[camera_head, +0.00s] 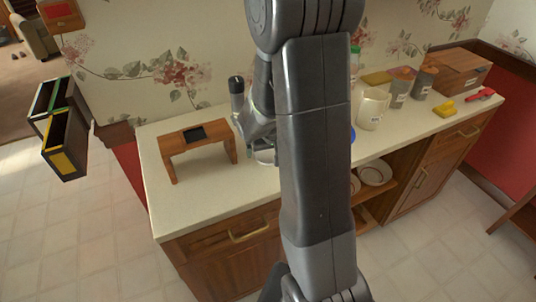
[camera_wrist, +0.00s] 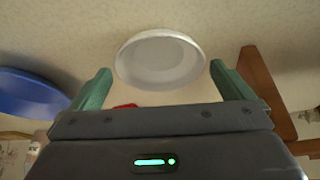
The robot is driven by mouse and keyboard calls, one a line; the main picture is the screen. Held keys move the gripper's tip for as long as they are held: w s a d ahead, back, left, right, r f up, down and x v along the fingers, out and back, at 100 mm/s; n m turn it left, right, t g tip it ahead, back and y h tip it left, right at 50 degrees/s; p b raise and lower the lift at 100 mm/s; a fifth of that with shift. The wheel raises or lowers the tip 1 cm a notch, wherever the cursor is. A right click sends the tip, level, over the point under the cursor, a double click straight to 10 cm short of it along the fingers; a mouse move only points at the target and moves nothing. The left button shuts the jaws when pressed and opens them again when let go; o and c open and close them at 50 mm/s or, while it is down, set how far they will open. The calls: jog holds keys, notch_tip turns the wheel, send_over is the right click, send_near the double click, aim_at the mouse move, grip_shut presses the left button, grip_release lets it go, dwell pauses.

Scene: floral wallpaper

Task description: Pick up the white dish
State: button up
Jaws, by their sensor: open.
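The white dish (camera_wrist: 161,60) is a round, shallow dish on the counter in the wrist view. It lies ahead of my gripper (camera_wrist: 156,74), roughly between the two green fingertips. The fingers are spread wide and hold nothing. I cannot tell exactly how far above the dish they are. In the head view my arm covers much of the counter's middle, and I cannot make out the white dish there.
A wooden stand (camera_head: 172,148) is on the counter at left; it also shows in the wrist view (camera_wrist: 261,85). A blue dish (camera_wrist: 32,92) lies on the other side.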

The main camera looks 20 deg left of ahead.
jog(key=shift+w+a+f, duration=0.15)
jog(key=shift+w+f, duration=0.05)
jog(key=shift+f, duration=0.35)
jog(key=c, duration=0.8)
jog(key=shift+o, duration=0.2)
